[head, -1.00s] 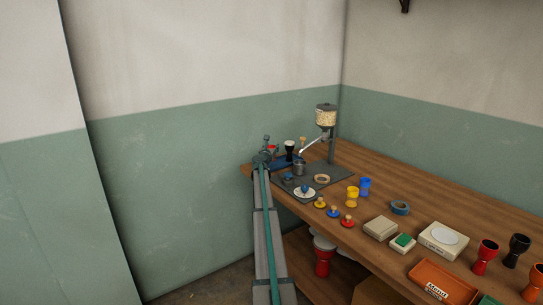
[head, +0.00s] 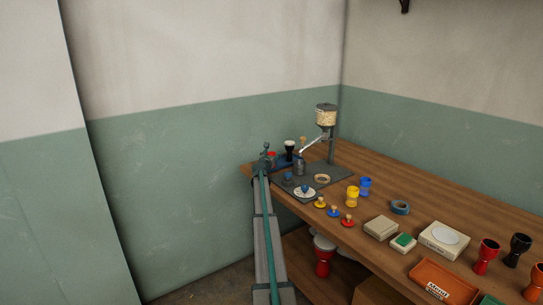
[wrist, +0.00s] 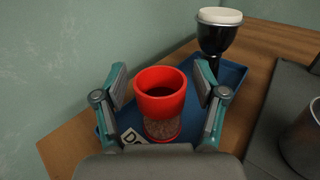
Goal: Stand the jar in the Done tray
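The jar (wrist: 160,94) has a red flared top and a speckled, grain-like lower part. In the wrist view it stands upright in the blue Done tray (wrist: 232,72), whose white label is partly hidden behind the jar and my gripper. My gripper (wrist: 160,84) has one finger on each side of the jar's red top. A narrow gap shows between each finger pad and the jar, so it is open. In the head view, the jar's red top (head: 271,154) is small beside my gripper (head: 266,158) at the bench's far left end.
A black goblet with a white top (wrist: 217,32) stands in the tray behind the jar. A grey metal cup (wrist: 302,140) stands on a dark mat (wrist: 262,135) to the right. A grain dispenser (head: 326,116) rises nearby. The wall is close on the left.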

